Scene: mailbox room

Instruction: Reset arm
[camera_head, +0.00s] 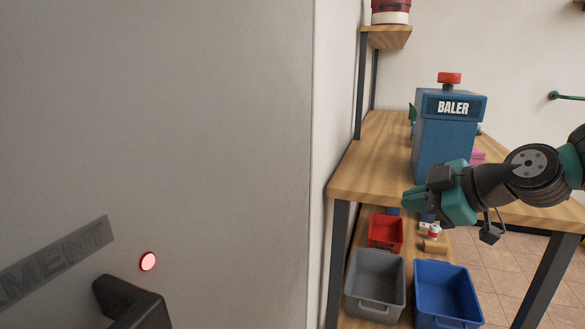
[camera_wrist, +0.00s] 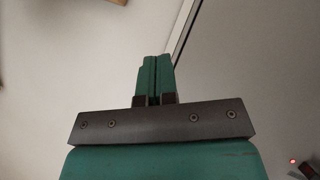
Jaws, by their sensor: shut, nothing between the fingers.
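My gripper (camera_head: 408,199) is at the right of the head view, with its green fingers pointing left toward the grey door. It is in front of the wooden table and overlaps the lower part of the blue baler in the picture. In the wrist view the green fingers (camera_wrist: 154,72) are pressed together, with nothing held between them. My dark arm comes in from the right edge of the head view.
A large grey door (camera_head: 200,150) with a dark handle (camera_head: 132,303) and a lit red button (camera_head: 148,261) fills the left. A wooden table (camera_head: 375,165) bears the blue baler (camera_head: 440,145). Red (camera_head: 385,232), grey (camera_head: 376,287) and blue (camera_head: 447,293) bins sit on its lower shelf.

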